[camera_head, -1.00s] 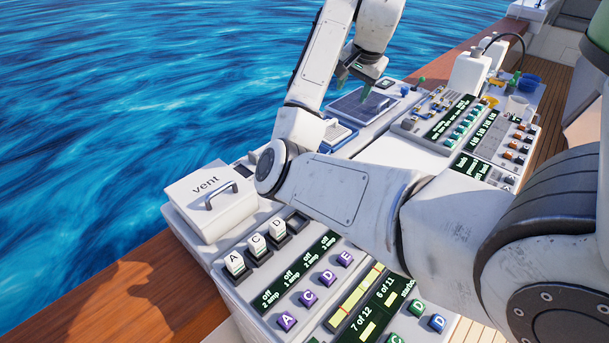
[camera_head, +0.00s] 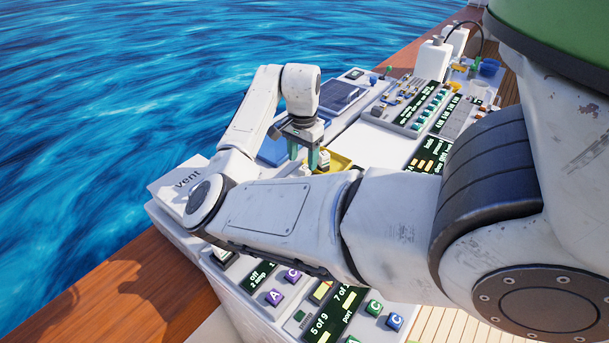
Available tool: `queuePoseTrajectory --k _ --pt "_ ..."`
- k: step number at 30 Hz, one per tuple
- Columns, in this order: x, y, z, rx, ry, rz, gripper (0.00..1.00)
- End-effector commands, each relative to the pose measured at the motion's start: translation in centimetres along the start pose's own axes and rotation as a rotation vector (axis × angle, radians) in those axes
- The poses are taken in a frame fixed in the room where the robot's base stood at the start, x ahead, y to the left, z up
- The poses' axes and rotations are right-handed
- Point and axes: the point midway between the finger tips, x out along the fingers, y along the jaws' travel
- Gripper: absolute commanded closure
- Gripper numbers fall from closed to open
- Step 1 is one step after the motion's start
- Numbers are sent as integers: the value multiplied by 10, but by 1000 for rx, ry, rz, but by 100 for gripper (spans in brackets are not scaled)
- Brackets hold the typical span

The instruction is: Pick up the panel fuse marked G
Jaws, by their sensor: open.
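My gripper (camera_head: 304,158) points down with its green fingers apart, low over the console near a yellow tray (camera_head: 341,163). Small white pieces that look like fuses show close to the fingers: one (camera_head: 323,160) at the right finger, by the tray, and another (camera_head: 303,170) just below the fingers. I cannot read a letter on either, so I cannot tell which is marked G. Nothing is visibly held between the fingers. My forearm hides most of the fuse row in front.
The white vent box (camera_head: 178,187) stands at the left, partly behind my arm. Purple and green lettered buttons (camera_head: 274,297) lie in front of my forearm. A blue tray (camera_head: 272,152) is left of the gripper. A bare white surface (camera_head: 383,142) lies to the right.

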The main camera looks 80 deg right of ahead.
Motion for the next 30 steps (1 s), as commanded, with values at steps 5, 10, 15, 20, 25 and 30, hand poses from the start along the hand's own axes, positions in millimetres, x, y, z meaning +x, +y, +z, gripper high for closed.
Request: queuePoseTrajectory --k 5,10,15,20,25,30 --pt "23 4 -5 -1 -3 3 43" --pt "42 3 -4 -1 0 0 43" --pt "45 3 -4 0 0 -1 43" --pt "44 3 -4 0 0 -1 49" --pt "44 3 -4 0 0 -1 66" --pt "44 3 -4 0 0 -1 82"
